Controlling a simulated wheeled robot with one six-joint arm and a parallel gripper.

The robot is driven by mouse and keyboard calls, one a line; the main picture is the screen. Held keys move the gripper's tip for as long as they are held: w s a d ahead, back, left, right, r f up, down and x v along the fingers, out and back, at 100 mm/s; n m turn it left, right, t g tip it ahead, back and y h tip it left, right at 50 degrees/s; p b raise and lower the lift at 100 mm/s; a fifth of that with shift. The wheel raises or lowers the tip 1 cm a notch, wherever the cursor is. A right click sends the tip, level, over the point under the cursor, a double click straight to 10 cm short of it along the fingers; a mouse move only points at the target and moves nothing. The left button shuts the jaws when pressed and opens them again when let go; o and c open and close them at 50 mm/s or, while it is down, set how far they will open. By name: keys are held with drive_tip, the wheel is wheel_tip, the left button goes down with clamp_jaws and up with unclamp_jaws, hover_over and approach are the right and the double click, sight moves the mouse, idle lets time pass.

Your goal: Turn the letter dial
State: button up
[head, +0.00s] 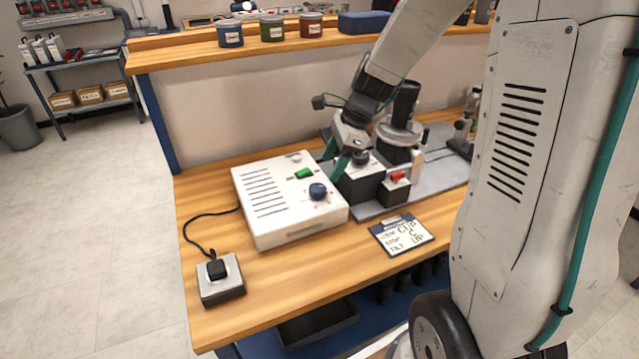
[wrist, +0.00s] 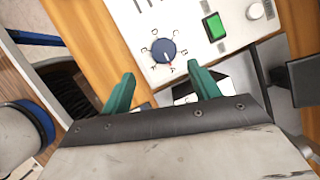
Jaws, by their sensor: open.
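The blue letter dial (head: 318,191) sits on the top face of a white control box (head: 265,205). In the wrist view the dial (wrist: 163,50) has small letters around it, too small to read surely, and a pale and red pointer mark near its lower edge. My gripper (head: 335,160) is open and empty, its two teal fingers spread. In the wrist view the gripper (wrist: 160,74) has the dial just beyond and between its fingertips, apart from them.
A green switch (head: 305,174) and a white knob (wrist: 255,11) share the box top. A black block with a red switch (head: 398,177) stands to the right. A handwritten card (head: 402,235) and a corded pedal (head: 220,278) lie on the wooden bench.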

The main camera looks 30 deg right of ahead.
sight(318, 187)
drive_tip(key=shift+m, duration=0.8)
drive_tip(key=x, duration=0.7)
drive_tip(key=shift+w+a+f, duration=0.1)
drive_tip(key=shift+w+f, duration=0.2)
drive_tip(key=shift+w, duration=0.1)
drive_tip(key=c, duration=1)
